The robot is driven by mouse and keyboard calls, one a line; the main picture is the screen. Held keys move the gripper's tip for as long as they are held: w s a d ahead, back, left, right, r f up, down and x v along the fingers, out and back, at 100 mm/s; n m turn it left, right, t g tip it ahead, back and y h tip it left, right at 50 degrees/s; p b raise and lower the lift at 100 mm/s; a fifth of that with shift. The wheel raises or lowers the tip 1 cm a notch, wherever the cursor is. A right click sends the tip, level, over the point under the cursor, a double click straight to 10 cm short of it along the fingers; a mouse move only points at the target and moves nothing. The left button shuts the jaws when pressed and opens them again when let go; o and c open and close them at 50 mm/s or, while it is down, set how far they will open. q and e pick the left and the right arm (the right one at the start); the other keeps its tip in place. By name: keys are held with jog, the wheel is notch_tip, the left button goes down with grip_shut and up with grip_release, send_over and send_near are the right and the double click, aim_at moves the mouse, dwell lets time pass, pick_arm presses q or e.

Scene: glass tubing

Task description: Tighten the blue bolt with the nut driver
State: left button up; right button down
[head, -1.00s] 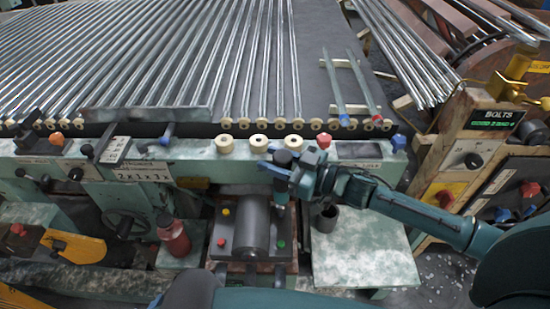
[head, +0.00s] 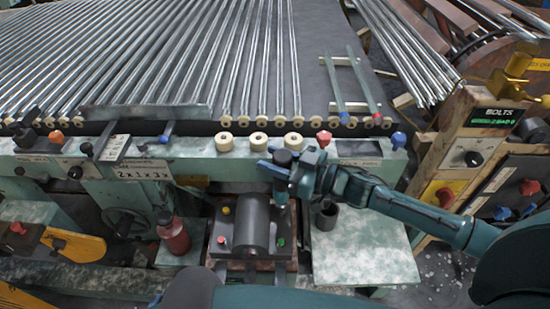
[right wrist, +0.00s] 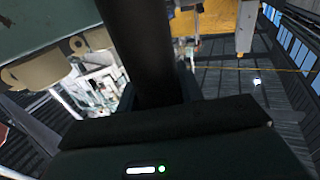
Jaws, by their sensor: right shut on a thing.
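My right gripper (head: 283,174) is shut on an upright dark cylindrical tool, which I take to be the nut driver (head: 282,157). It stands in front of the machine's pale green front rail. In the right wrist view the dark shaft of the nut driver (right wrist: 138,45) runs up between the fingers (right wrist: 158,98). Another blue knob (head: 164,139) is farther left. My left gripper is not in view.
Cream rollers (head: 259,141) and a red knob (head: 323,139) line the rail close behind the tool. Glass tubes (head: 230,60) lie beyond. A dark cylinder block (head: 254,225) and a red bottle (head: 173,235) stand in front. A BOLTS panel (head: 495,117) is at right.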

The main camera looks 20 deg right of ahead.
jog(key=shift+f, duration=0.25)
dwell(0.4)
jog(key=shift+f+b, duration=0.3)
jog(key=shift+b, duration=0.05)
dwell(0.5)
jog(key=shift+f, duration=0.15)
dwell(0.4)
jog(key=shift+s+f, duration=0.1)
jog(key=shift+f, duration=0.05)
dwell(0.6)
